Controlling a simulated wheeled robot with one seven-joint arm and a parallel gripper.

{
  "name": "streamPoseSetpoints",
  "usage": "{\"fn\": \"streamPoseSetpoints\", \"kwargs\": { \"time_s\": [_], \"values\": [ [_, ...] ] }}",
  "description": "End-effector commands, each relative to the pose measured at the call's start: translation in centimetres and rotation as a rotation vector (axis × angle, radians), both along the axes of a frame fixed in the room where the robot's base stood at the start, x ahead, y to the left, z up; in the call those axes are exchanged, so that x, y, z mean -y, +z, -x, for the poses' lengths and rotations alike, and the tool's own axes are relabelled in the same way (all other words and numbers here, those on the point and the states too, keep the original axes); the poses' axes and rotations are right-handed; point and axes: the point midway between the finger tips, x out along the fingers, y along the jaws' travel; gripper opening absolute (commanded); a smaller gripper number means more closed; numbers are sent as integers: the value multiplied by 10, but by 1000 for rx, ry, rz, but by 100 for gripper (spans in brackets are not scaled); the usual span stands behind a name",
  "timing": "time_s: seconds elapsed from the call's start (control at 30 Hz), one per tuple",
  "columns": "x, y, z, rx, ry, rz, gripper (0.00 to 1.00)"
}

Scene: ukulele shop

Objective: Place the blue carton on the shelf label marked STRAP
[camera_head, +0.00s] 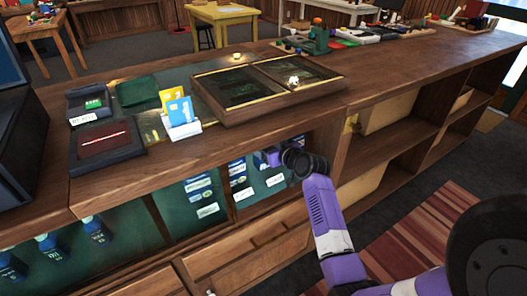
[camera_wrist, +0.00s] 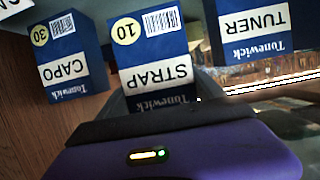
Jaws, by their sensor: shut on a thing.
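In the wrist view, where the picture is upside down, a blue and white carton (camera_wrist: 152,45) marked STRAP, with a yellow 10 and a barcode, sits between the grey fingers of my gripper (camera_wrist: 165,100). My gripper is shut on it. In the head view my gripper (camera_head: 272,156) is mostly hidden inside the open shelf bay under the counter. White shelf labels (camera_head: 243,195) lie on the bay's green floor; their words are too small to read there. I cannot tell which one says STRAP, or whether the carton touches the floor.
Similar cartons marked CAPO (camera_wrist: 72,55) and TUNER (camera_wrist: 250,30) stand on either side in the wrist view. Upright dividers (camera_head: 228,190) and the counter top (camera_head: 165,165) bound the bay. More blue cartons (camera_head: 95,230) stand in the left bay.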

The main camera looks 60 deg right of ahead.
Motion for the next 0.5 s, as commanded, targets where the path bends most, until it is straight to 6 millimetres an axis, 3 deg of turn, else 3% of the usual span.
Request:
{"fn": "streamPoseSetpoints", "kwargs": {
  "time_s": [0.23,0.5],
  "values": [
    [10,-2,-17,1,0,1,31],
    [10,-34,-16,0,0,-1,31]
  ]
}}
